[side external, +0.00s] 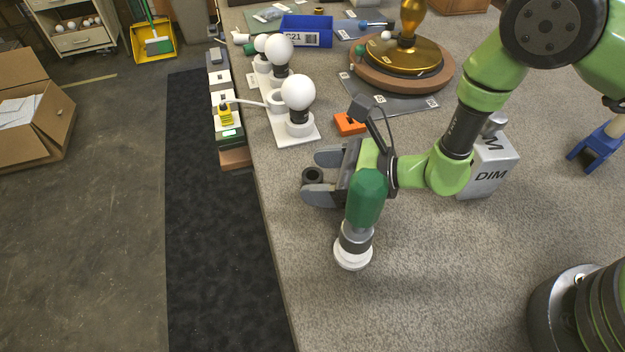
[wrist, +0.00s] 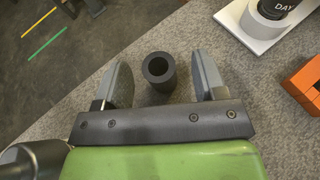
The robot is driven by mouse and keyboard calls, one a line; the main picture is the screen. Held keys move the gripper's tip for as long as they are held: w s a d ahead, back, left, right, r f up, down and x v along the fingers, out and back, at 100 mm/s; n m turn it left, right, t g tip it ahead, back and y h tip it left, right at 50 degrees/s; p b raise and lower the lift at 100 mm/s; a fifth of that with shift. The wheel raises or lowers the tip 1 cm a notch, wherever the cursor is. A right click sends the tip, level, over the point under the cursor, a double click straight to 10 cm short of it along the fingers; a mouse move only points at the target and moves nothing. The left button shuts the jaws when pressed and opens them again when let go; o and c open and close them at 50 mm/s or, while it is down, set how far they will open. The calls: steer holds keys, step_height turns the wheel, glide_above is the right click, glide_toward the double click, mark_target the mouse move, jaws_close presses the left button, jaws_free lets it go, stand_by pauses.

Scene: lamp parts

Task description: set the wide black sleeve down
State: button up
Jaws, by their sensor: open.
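The wide black sleeve (wrist: 154,84) is a short hollow tube with its open end up. In the wrist view it stands between my gripper's two grey fingers, with a gap on each side. In the side external view the sleeve (side external: 313,174) appears upright on the grey bench top near its left edge. My gripper (side external: 322,177) is open around it, its fingers pointing left. The lower part of the sleeve is partly hidden by the near finger in the side view.
A white stand with bulbs (side external: 298,92) and an orange block (side external: 349,124) lie beyond my gripper. A brass lamp base (side external: 403,55) stands at the back. A white DIM box (side external: 488,170) is to the right. The bench's front area is clear.

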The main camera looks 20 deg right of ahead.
mark_target(313, 175)
steer(key=shift+x, duration=1.7)
steer(key=shift+r, duration=0.1)
steer(key=c, duration=1.1)
step_height(313, 175, up, 10)
steer(key=shift+r, duration=0.1)
